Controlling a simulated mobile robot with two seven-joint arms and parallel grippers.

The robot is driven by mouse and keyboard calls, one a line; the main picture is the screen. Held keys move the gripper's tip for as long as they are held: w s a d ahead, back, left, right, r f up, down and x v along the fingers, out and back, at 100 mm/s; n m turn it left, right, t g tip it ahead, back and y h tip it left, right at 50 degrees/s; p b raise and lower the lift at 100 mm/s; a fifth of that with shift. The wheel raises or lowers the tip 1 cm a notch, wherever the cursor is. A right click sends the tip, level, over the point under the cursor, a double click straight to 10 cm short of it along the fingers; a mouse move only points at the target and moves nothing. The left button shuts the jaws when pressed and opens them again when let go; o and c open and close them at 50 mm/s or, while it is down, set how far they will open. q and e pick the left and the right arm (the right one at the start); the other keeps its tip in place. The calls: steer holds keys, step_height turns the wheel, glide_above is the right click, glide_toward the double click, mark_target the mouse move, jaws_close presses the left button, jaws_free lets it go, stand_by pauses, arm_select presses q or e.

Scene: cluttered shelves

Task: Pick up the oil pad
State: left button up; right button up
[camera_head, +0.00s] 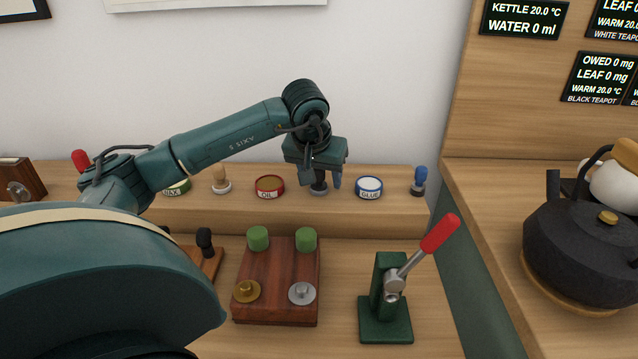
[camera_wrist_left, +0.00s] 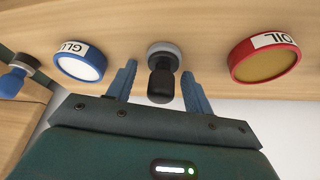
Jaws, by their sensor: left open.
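The oil pad (camera_wrist_left: 163,80) has a black handle on a pale round base and stands upright on the shelf, just right of the red oil tin (camera_head: 269,187) in the head view. No label shows on the pad itself. My left gripper (camera_wrist_left: 158,72) is open, its two blue fingers on either side of the black handle in the left wrist view. I cannot tell how deep the handle sits between them. In the head view the left gripper (camera_head: 328,180) hangs over the pad and hides most of its handle. My right gripper is not in view.
The white-and-blue glue tin (camera_head: 369,188) stands close right of the left gripper, with a blue-handled pad (camera_head: 419,182) beyond. A wooden-handled pad (camera_head: 220,180) stands left. In front are a wooden block (camera_head: 277,275) with green knobs and a green red-handled lever press (camera_head: 388,300).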

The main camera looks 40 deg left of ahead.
arm_select(q)
jaws_close()
stand_by(0.5)
steer(key=shift+r, duration=0.1)
step_height(320, 180, up, 7)
steer(key=shift+p, duration=0.75)
step_height(320, 180, up, 2)
steer(key=shift+r, duration=0.4)
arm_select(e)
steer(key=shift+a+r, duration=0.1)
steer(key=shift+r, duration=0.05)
